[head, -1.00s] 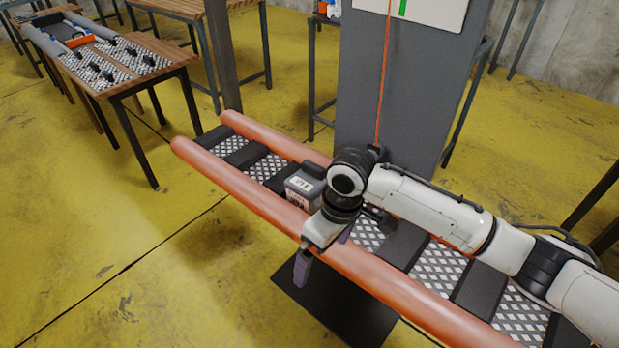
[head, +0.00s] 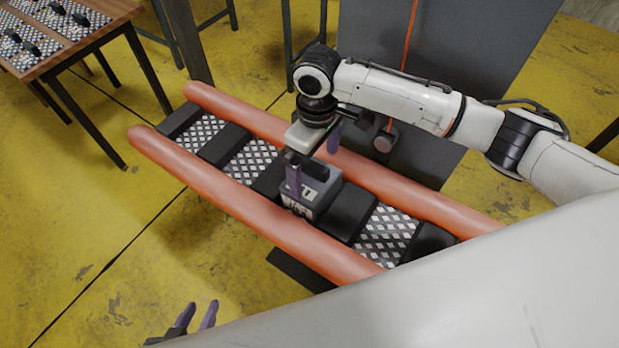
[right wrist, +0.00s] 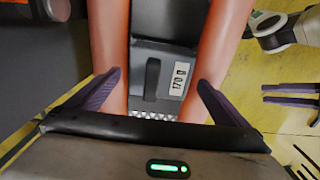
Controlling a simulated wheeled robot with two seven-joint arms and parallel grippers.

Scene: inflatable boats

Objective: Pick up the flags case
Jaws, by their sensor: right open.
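The flags case (head: 311,193) is a small grey box with a black handle and a white label. It sits on the slatted deck between two orange tubes. In the right wrist view the case (right wrist: 165,75) lies ahead, between the purple fingers. My right gripper (head: 313,162) is open and empty, above the case, with one finger in front of it and one behind. It also frames the case handle in the right wrist view (right wrist: 159,78). My left gripper (head: 197,316) is open and empty, low at the bottom edge of the head view, away from the case.
The orange tubes (head: 230,188) run along both sides of the case. A wooden table (head: 75,40) with patterned panels and black handles stands at the upper left. A grey panel (head: 465,60) with an orange cord stands behind. Yellow floor is open at the left.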

